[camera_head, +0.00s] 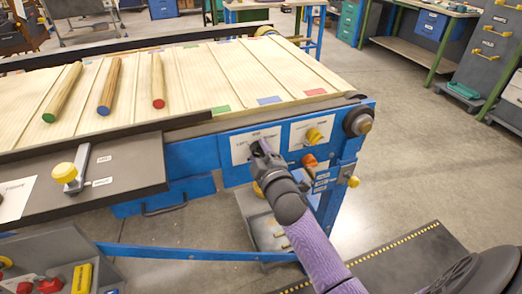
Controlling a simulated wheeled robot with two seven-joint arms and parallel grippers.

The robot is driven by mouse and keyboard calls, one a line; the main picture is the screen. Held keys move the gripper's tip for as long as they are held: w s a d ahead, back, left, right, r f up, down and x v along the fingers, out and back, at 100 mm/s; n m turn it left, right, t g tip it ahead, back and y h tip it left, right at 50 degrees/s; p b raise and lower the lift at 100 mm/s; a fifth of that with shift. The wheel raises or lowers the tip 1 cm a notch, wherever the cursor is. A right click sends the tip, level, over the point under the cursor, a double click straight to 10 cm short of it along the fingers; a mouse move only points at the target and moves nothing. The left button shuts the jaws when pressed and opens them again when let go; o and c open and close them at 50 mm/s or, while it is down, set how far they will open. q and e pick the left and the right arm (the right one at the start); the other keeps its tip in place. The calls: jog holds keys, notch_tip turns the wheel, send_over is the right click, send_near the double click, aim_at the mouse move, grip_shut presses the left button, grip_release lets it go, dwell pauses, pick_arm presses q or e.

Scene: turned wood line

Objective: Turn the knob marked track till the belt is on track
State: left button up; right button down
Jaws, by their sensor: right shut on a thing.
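The belt (208,82) is a pale, wood-coloured surface on a blue frame, with cross slats and green, blue and red patches along its near edge. My right gripper (262,148) reaches up to the left white plate (239,151) on the frame's front. It is shut on a knob there, which my gripper mostly hides. The print on this plate is too small to read. A yellow knob (314,135) sits on the white plate to the right, apart from my gripper. My left gripper is not in view.
Three wooden rods lie on the belt, with green (62,92), blue (109,85) and red (158,80) ends. An orange knob (309,160) is close to the right of my gripper. A dark side shelf (125,177) carries a yellow-knobbed lever (65,172). Floor at right is open.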

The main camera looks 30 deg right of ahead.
jog(key=shift+n, duration=0.8)
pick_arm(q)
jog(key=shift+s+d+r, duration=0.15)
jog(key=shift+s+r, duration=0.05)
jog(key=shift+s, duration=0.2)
pick_arm(e)
jog(key=shift+n, duration=0.4)
jog(key=c, duration=0.6)
grip_release()
jog(key=o, duration=0.4)
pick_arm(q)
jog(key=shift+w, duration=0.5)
